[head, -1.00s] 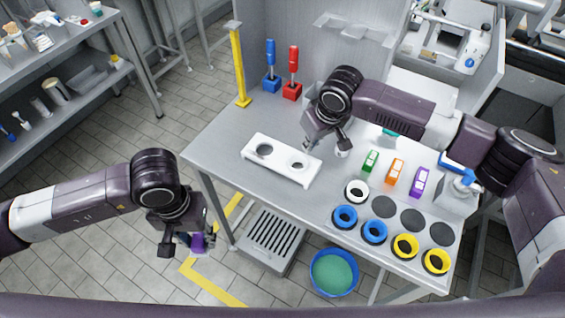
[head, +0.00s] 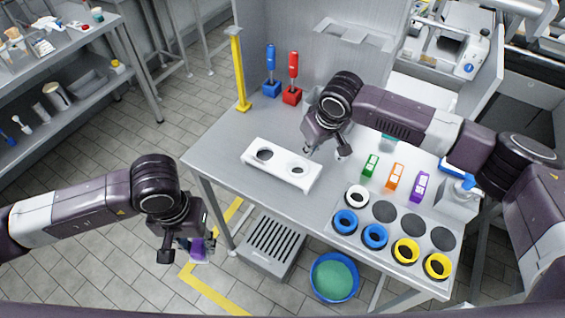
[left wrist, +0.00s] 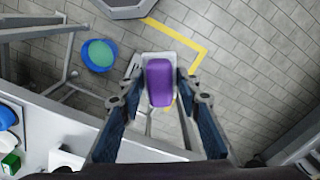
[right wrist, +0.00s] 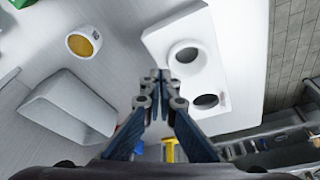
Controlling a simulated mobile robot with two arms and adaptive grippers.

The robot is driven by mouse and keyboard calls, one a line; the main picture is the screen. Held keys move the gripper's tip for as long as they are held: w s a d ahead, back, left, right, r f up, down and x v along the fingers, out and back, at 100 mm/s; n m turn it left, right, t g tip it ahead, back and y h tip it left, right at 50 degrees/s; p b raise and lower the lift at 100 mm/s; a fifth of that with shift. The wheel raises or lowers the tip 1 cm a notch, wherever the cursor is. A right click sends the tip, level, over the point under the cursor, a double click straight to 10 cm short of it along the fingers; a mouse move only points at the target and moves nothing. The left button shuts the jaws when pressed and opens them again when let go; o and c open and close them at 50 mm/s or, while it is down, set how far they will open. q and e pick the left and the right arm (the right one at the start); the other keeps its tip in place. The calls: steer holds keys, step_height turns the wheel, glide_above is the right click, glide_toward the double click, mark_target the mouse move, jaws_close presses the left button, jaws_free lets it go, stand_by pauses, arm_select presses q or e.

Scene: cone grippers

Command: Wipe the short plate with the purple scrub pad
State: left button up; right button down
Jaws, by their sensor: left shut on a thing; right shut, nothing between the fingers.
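The purple scrub pad (head: 198,247) is held in my left gripper (head: 188,245), out over the floor left of the table. In the left wrist view, the fingers close on both sides of the pad (left wrist: 160,82), with a pale edge showing around it. A white plate with two round holes (head: 282,176) lies on the table's left half. My right gripper (head: 312,149) is shut and empty above the table, just right of the plate's far end. In the right wrist view, its joined fingertips (right wrist: 160,76) show beside the plate (right wrist: 208,60).
Green, orange and purple blocks (head: 395,177) stand right of the plate. Blue, yellow and white rings (head: 375,236) lie by the front edge. Blue and red handled tools (head: 292,93) and a yellow post (head: 239,75) stand at the back. A blue basin (head: 334,277) sits on the floor.

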arm_select(q)
steer(key=shift+f+b, duration=0.25)
steer(key=shift+b, duration=0.05)
arm_select(e)
steer(key=shift+f, duration=1.25)
arm_select(q)
steer(key=shift+r, duration=0.1)
arm_select(e)
steer(key=shift+r, duration=0.1)
